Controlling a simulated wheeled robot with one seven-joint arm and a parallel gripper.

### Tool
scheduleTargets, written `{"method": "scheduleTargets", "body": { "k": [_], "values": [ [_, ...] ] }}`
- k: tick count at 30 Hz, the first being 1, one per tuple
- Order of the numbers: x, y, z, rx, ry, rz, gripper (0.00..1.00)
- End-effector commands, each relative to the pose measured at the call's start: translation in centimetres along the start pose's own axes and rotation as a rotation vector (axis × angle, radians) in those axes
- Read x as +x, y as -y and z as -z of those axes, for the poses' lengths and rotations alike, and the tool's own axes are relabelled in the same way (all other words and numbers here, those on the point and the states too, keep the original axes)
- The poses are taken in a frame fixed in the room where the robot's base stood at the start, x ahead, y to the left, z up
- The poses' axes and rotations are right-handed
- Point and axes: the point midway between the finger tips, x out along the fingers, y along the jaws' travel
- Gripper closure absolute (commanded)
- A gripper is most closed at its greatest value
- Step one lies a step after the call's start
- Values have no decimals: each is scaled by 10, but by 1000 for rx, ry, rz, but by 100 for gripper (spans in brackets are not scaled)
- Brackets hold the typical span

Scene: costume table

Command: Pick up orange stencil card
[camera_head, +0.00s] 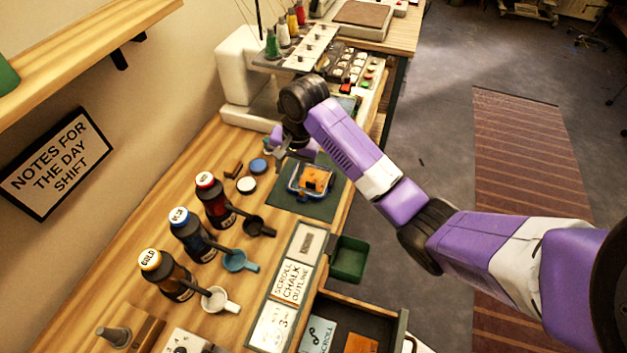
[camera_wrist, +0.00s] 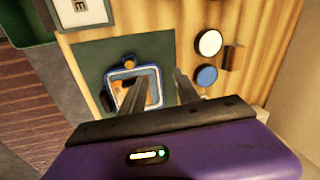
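An orange card (camera_head: 360,343) lies in the open drawer at the bottom of the head view, beside a pale blue card marked SCROLL (camera_head: 318,334). The bottom picture edge cuts it off, so its pattern cannot be read. A second orange piece (camera_head: 315,179) sits in a blue-rimmed tray (camera_head: 294,186) on a dark green mat. That tray also shows in the wrist view (camera_wrist: 111,76), partly behind a finger. My gripper (camera_wrist: 162,82) is open and empty, its fingers apart above the table near this tray. In the head view my gripper (camera_head: 277,143) is small and partly hidden by my wrist.
Red, blue and gold-labelled bottles (camera_head: 212,199) with scoops stand along the table. A sewing machine (camera_head: 240,75) stands behind my wrist. A green bin (camera_head: 348,259) hangs at the table's front edge, near the open drawer (camera_head: 385,318). The floor to the right is mostly clear.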

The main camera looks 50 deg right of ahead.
Motion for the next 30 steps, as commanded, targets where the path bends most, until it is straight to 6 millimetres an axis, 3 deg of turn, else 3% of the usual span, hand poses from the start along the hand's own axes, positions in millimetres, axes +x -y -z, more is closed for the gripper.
{"method": "scheduleTargets", "body": {
  "k": [3, 8, 17, 24, 30],
  "values": [
    [-15, -32, 16, 74, 30, -136, 62],
    [-20, -50, 21, 116, 47, -209, 62],
    [7, -56, 18, 117, 49, -211, 62],
    [41, -61, 15, 117, 48, -211, 62],
    [54, -63, 14, 115, 47, -207, 62]
  ]
}}
